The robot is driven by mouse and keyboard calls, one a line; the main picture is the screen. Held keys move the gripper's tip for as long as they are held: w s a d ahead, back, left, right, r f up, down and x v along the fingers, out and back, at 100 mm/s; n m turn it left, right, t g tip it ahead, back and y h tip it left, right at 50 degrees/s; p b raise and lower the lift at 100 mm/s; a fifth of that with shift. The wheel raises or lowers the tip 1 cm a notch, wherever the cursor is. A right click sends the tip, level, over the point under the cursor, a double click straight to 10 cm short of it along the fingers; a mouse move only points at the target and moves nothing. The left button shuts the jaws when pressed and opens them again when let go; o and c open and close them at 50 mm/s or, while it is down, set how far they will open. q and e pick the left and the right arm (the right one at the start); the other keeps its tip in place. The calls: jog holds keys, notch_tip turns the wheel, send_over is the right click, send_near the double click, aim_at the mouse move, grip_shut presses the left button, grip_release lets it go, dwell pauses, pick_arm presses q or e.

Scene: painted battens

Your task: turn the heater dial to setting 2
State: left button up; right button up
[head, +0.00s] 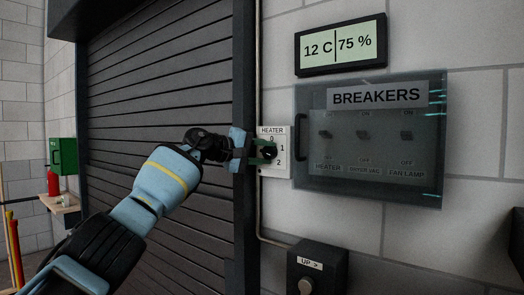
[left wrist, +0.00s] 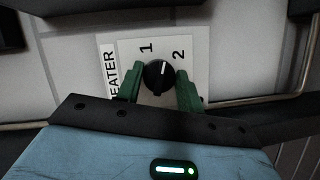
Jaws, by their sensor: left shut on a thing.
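The heater dial (left wrist: 157,77) is a round black knob with a white pointer line, on a white plate (head: 284,165) marked HEATER, 0, 1 and 2. In the left wrist view the pointer line lies between the 1 and the 2. My left gripper (left wrist: 158,90) has its green fingers on either side of the dial and is shut on it. In the head view the gripper (head: 262,153) covers part of the plate, and the dial is mostly hidden behind the fingers. My right gripper is not in view.
A clear-covered breaker panel (head: 370,190) with a handle stands close right of the plate. A display (head: 341,46) reading 12 C and 75 % is above. A box marked UP (head: 318,277) is below. A dark roller shutter (head: 160,80) is left. A conduit runs beside the plate.

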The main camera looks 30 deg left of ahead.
aim_at(264, 151)
pick_arm(q)
jog(key=m+y, duration=0.1)
jog(key=m, duration=0.2)
jog(key=m+g+y+p, duration=0.1)
jog(key=m, duration=0.1)
jog(key=shift+r+y, duration=0.3)
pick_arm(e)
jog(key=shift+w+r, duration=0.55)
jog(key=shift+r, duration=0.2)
pick_arm(q)
jog(key=o, duration=1)
jog(key=shift+f, duration=0.1)
jog(key=shift+v, duration=3.9)
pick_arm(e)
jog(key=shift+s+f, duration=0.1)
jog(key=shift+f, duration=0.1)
pick_arm(q)
jog(key=shift+d, duration=0.1)
